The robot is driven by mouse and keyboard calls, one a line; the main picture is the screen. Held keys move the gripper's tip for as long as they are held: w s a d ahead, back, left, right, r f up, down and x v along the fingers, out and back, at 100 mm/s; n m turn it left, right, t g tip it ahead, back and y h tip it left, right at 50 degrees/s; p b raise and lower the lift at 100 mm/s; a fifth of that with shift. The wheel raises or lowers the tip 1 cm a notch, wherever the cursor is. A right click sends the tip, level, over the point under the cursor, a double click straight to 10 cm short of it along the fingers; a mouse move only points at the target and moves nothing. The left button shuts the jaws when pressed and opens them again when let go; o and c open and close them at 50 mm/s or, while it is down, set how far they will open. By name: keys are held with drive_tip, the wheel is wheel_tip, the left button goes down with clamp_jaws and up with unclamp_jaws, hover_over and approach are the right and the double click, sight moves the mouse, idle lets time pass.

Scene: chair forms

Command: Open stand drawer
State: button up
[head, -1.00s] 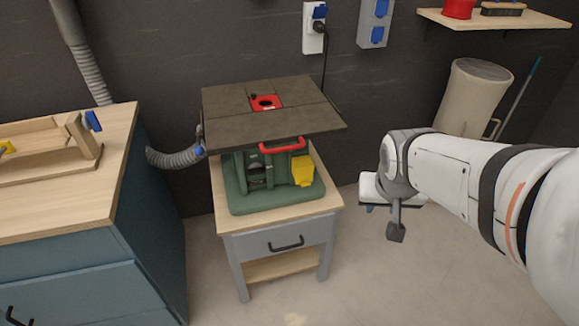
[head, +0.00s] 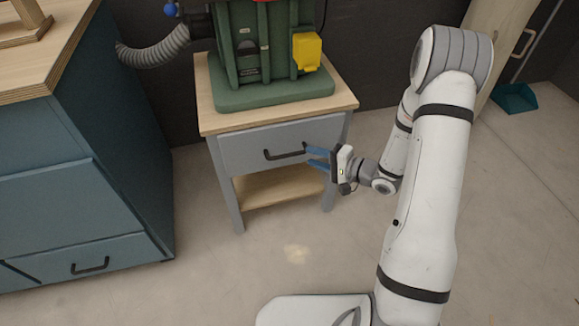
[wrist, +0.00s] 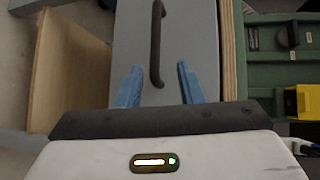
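The stand (head: 348,98) has a wooden top, grey legs and one grey drawer (head: 236,150), which looks closed. A dark bar handle (head: 284,155) sits on the middle of the drawer front. My gripper (head: 312,157) is at the right part of the drawer front, its blue fingers pointing left toward the handle. In the wrist view my gripper (wrist: 160,84) is open, with one finger on each side of the line of the handle (wrist: 157,43). The handle's near end reaches about between the fingertips. The fingers appear apart from it.
A green machine (head: 270,95) with a yellow part stands on the stand. A blue cabinet (head: 60,190) is to the left, with a grey hose (head: 150,50) behind. The stand's lower wooden shelf (head: 275,187) is empty. Floor in front is clear.

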sight(291, 155)
drive_tip(key=shift+g+y, duration=0.3)
drive_tip(key=shift+y, duration=0.1)
drive_tip(key=b+x, duration=0.1)
drive_tip(key=x, duration=0.1)
drive_tip(key=b+x, duration=0.1)
drive_tip(key=x, duration=0.2)
drive_tip(key=b+x, duration=0.1)
drive_tip(key=x, duration=0.2)
drive_tip(key=shift+s+a+f, duration=0.1)
drive_tip(key=shift+s+f, duration=0.3)
drive_tip(key=shift+s, duration=0.05)
clamp_jaws()
